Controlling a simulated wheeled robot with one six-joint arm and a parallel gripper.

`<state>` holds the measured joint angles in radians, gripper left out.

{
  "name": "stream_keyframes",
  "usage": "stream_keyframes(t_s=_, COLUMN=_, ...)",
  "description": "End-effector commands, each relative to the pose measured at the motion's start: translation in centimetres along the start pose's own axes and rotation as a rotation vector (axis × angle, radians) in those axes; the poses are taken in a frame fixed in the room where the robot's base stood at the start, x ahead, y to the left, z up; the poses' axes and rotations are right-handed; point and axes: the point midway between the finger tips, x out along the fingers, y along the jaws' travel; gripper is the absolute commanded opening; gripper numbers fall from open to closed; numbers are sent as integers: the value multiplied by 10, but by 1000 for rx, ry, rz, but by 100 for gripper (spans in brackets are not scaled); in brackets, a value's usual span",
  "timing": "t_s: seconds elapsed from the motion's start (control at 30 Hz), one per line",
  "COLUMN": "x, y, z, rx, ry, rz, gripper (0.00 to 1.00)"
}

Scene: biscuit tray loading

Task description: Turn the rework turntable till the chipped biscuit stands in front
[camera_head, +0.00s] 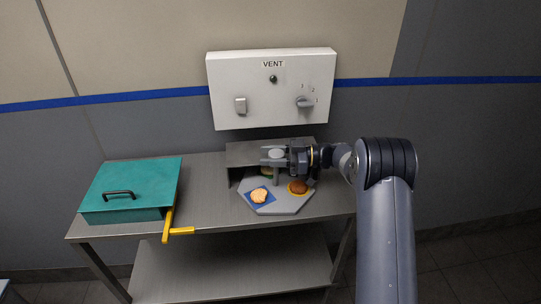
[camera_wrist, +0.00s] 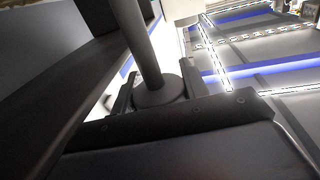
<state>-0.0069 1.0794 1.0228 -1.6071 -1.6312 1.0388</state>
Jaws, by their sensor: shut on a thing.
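The rework turntable (camera_head: 268,208) is a grey, many-sided plate on the bench with a grey post (camera_head: 276,176) standing up from it. A pale orange biscuit (camera_head: 259,195) with an uneven outline lies on a blue square at the front left. A brown biscuit (camera_head: 298,186) lies on a yellow round pad at the right. A green pad (camera_head: 266,171) shows partly at the back, mostly hidden. I cannot tell surely which biscuit is chipped. My gripper (camera_head: 274,155) is shut on the pale knob atop the post. In the wrist view the dark post (camera_wrist: 140,45) runs between the jaws.
A grey hood (camera_head: 245,152) covers the turntable's back. A white VENT box (camera_head: 270,95) with a switch and a knob hangs on the wall above. A teal lidded box (camera_head: 130,190) and a yellow handle (camera_head: 178,231) are at the left. The bench between is clear.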

Motion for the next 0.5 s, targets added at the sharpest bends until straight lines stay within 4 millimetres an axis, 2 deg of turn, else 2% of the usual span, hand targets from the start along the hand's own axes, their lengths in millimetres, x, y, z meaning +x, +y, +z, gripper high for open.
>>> stream_keyframes(t_s=0.5, x=1, y=-1, z=-1, rx=-2, ry=3, rz=-45, gripper=2)
